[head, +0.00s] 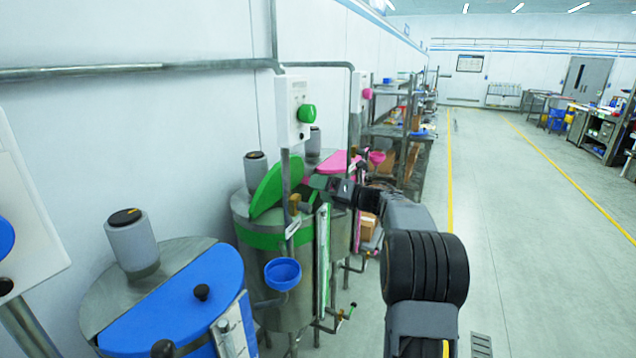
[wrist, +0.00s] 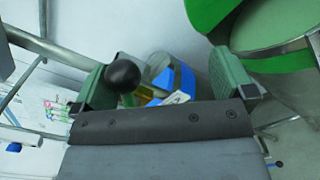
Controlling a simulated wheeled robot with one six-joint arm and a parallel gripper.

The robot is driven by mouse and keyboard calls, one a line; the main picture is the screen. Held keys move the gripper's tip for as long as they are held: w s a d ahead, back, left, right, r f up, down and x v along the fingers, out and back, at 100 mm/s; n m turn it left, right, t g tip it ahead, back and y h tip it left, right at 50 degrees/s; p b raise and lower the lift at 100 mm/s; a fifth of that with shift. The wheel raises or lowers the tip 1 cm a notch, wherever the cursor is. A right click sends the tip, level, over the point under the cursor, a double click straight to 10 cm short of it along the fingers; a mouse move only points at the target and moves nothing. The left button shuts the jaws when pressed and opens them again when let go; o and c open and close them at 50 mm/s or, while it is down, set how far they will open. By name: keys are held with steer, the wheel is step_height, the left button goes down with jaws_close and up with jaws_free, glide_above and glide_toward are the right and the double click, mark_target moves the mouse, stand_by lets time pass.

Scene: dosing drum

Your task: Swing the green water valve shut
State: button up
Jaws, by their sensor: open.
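The green drum (head: 262,237) stands mid-left in the head view, with its green lid (head: 278,188) tilted up. A brass valve fitting (head: 294,204) with a white tag (head: 292,230) is on a pipe at its front. In the wrist view a black ball knob (wrist: 122,75) on a short greenish stem shows between the jaws, close to the left finger. Brass (wrist: 146,96) and a white tag (wrist: 177,98) show behind it. My gripper (wrist: 165,76) is open around the knob; contact cannot be told. In the head view my gripper (head: 320,186) is beside the drum's top, partly hidden.
A blue drum (head: 175,300) stands front left, and a blue funnel (head: 283,272) sits low before the green drum. A control box with a green button (head: 307,113) hangs above. A pink-lidded drum (head: 338,162) stands behind. The floor at right (head: 530,230) is clear.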

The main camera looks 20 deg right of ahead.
steer(key=shift+w+d+f+b, duration=0.1)
steer(key=shift+f+b, duration=1.15)
steer(key=shift+f, duration=0.25)
steer(key=shift+s+a+r+b, duration=0.3)
steer(key=shift+a+r, duration=0.1)
steer(key=shift+r, duration=0.15)
steer(key=b+v, duration=0.3)
steer(key=v, duration=0.6)
